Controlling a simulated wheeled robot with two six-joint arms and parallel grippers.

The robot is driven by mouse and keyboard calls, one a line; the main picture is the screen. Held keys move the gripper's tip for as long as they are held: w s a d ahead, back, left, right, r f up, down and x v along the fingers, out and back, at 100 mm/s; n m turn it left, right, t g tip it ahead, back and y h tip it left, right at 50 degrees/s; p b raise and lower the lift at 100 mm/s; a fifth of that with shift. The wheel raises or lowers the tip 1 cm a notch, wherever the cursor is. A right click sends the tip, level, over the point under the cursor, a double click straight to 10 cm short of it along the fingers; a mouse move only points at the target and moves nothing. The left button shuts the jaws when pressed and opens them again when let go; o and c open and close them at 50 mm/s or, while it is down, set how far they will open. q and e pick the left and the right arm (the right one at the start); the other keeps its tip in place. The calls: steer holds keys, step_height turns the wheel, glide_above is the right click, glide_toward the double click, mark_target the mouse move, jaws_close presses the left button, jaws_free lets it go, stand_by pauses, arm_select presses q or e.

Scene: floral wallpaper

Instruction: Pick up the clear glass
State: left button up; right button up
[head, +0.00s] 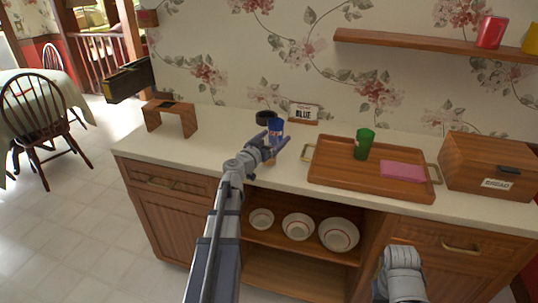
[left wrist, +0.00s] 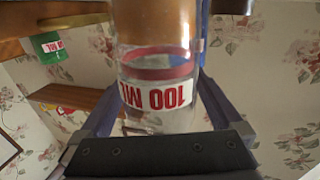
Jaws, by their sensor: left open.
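The clear glass (left wrist: 158,95) fills the middle of the left wrist view. It is see-through, with a white label reading "100 ML" in red, upside down in that view. My left gripper (head: 277,146) is open, and its fingers stand on either side of the glass. Whether they touch it I cannot tell. In the head view the gripper is over the counter, in front of the blue cup (head: 275,127), and the clear glass is hard to make out there. Only a grey link of my right arm shows at the bottom; its gripper is out of view.
A wooden tray (head: 330,176) on the counter holds a green cup (head: 364,144) and a pink cloth (head: 402,170). A bread box (head: 490,166) stands at right, a small wooden stand (head: 171,112) at left. A "BLUE" sign (head: 304,113) and dark round thing (head: 266,117) stand behind.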

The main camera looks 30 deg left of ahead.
arm_select(q)
jaws_close()
stand_by(0.8)
